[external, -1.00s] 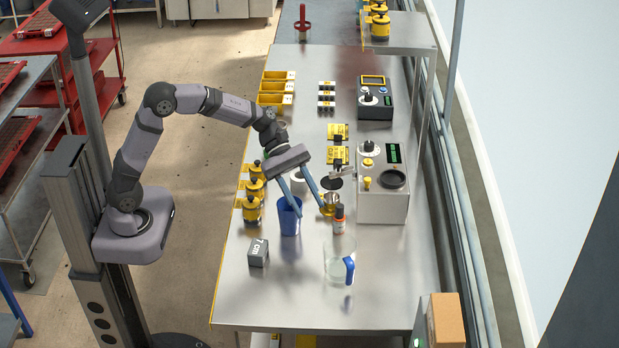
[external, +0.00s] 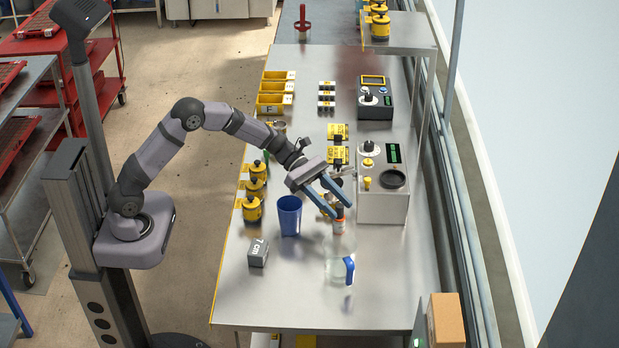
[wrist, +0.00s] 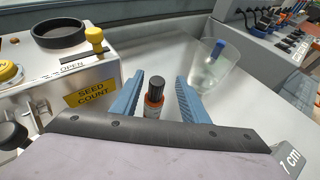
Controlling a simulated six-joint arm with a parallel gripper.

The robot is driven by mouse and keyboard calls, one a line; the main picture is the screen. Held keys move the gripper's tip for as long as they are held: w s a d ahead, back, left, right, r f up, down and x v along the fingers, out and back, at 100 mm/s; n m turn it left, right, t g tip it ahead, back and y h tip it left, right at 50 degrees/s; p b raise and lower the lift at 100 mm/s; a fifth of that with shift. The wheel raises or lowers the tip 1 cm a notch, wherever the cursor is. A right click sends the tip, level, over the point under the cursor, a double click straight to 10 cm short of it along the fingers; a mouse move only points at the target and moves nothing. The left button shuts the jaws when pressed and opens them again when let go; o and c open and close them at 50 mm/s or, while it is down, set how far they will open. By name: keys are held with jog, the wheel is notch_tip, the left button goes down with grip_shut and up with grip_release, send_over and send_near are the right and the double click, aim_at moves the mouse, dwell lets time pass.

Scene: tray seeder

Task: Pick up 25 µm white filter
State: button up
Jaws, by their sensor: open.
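I cannot make out a white filter marked 25 µm in either current view. My gripper (external: 340,209) is open over the right-middle of the steel bench, with its blue fingers pointing down and to the right. In the wrist view the open fingers (wrist: 158,88) stand on either side of a small orange bottle with a black cap (wrist: 154,97). The bottle (external: 339,225) also shows just below the fingertips in the external view. No contact between fingers and bottle can be seen. My wrist and fingers hide part of the bench behind them.
A blue cup (external: 289,217) stands left of the gripper, and a clear jug with a blue handle (external: 348,269) stands in front. The seed counter (external: 383,207) is close on the right. A grey 7 cm block (external: 258,253) sits front left. The front bench is mostly clear.

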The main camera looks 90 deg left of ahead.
aim_at(343, 209)
jog(key=shift+p+x, duration=0.7)
jog(key=shift+x, duration=1.9)
jog(key=shift+w+a+r, duration=0.1)
jog(key=shift+w+a, duration=0.05)
jog(key=shift+w, duration=0.05)
jog(key=shift+c, duration=0.3)
grip_shut()
